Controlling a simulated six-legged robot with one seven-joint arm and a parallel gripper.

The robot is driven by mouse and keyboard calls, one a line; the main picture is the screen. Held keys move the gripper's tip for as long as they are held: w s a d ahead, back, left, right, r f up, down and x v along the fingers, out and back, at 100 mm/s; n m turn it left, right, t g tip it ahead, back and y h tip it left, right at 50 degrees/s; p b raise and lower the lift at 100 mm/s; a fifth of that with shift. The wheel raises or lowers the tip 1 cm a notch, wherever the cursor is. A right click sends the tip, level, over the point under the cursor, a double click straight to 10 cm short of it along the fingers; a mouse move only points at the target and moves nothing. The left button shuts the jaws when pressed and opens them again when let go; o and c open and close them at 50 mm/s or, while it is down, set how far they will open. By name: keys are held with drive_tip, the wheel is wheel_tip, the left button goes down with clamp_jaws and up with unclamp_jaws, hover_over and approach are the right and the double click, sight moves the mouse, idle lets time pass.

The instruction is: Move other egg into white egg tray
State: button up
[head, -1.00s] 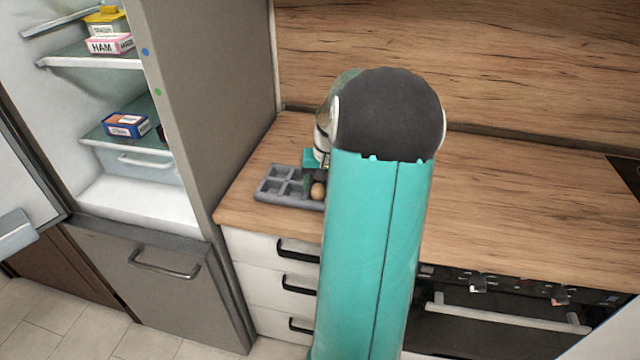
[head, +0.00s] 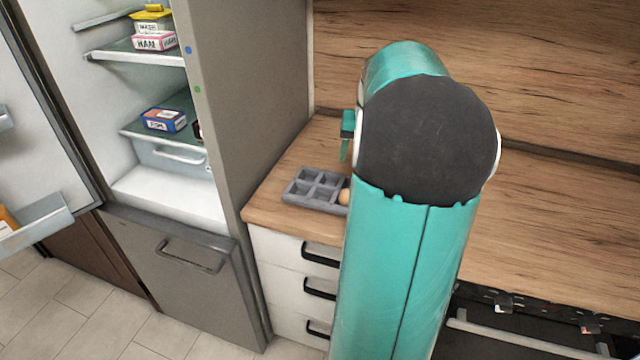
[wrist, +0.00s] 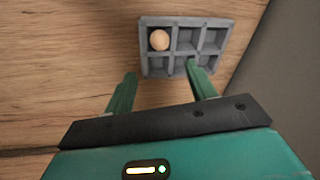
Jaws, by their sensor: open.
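A grey egg tray (head: 312,203) with several square compartments sits on the wooden counter near the fridge. I see no clearly white egg tray. One brown egg (head: 344,196) sits at the tray's right end, partly hidden by my arm. In the wrist view the egg (wrist: 159,40) rests in a corner compartment of the tray (wrist: 197,40), and the other visible compartments look empty. My gripper (wrist: 161,72) is open and empty, its green fingers apart and pointing toward the tray. In the head view, a green finger shows above the counter, behind the tray, with the rest hidden by my arm.
The fridge (head: 160,195) stands open at left, with a ham box (head: 155,43) and a blue box (head: 164,120) on its shelves. A door bin (head: 35,222) is at far left. The wooden splashback (head: 560,80) rises behind the counter. Counter space right of my arm is clear.

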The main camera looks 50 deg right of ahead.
drive_tip(key=w+a+r+n+t+h, duration=0.1)
drive_tip(key=w+a+r+n, duration=0.15)
drive_tip(key=a, duration=0.95)
drive_tip(key=w+a+r+n+h, duration=0.1)
drive_tip(key=a+r+n, duration=0.15)
drive_tip(key=a, duration=0.95)
drive_tip(key=s+a+f+n+t+y, duration=0.1)
drive_tip(key=s+a, duration=0.3)
drive_tip(key=a, duration=0.4)
drive_tip(key=s+a+f+n+t, duration=0.1)
drive_tip(key=s+a+n, duration=0.3)
drive_tip(key=a, duration=0.5)
drive_tip(key=shift+s+a+f+t+y, duration=0.3)
drive_tip(key=shift+f+y, duration=0.05)
drive_tip(key=shift+y, duration=0.05)
drive_tip(key=c, duration=0.4)
drive_tip(key=shift+d, duration=0.1)
drive_tip(key=shift+c, duration=0.2)
drive_tip(key=shift+d, duration=0.1)
